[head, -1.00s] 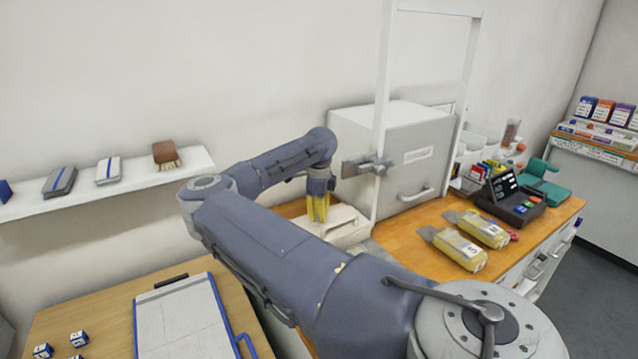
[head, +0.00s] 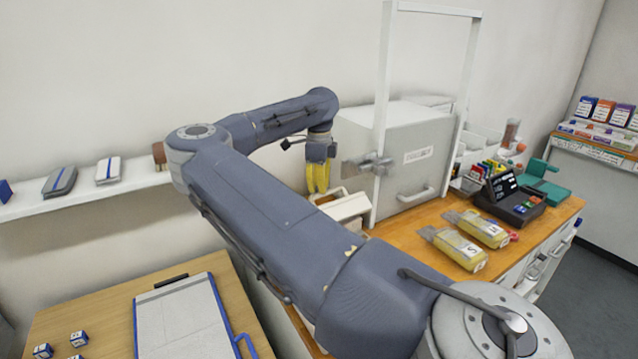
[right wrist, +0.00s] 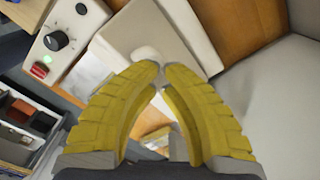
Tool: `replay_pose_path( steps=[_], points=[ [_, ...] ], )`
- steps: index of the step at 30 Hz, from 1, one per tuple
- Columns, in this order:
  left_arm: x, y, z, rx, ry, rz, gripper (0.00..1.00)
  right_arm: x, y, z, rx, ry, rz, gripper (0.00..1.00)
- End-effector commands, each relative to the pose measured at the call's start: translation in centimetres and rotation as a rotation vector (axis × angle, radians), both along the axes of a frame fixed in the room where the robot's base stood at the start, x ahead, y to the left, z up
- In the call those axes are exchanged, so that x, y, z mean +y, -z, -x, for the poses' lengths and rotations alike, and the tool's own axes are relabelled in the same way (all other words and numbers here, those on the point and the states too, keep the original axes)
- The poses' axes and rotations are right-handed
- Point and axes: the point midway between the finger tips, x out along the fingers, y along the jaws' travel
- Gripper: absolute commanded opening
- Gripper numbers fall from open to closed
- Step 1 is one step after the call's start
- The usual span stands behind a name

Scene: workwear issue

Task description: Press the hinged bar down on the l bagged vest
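The cream sealer with its hinged bar (head: 345,207) stands on the wooden bench, left of the grey cabinet. In the right wrist view the bar (right wrist: 174,38) with its pale round knob (right wrist: 146,53) lies just beyond my fingertips. The bar looks raised at an angle. My right gripper (head: 317,190) points down above the bar; in the right wrist view its yellow fingertips (right wrist: 160,66) meet, with nothing between them. I cannot tell whether they touch the knob. The l bagged vest is not clearly seen; my right arm and fingers hide much there. My left gripper is out of view.
A dial (right wrist: 57,40), red switch and green light show on the sealer. The grey cabinet (head: 405,160) stands close beside the sealer.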

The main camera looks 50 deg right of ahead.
Motion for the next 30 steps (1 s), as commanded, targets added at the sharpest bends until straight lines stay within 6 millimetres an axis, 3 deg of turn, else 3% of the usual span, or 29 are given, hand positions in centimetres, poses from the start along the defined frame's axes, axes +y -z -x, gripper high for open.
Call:
replay_pose_path(
  steps=[13,30],
  points=[
    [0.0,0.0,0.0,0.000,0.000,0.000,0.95,0.0,-4.2,0.0,-0.001,0.000,0.000,0.00],
    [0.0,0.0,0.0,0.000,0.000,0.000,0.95,0.0,-4.8,0.1,0.002,0.001,0.001,0.00]
  ],
)
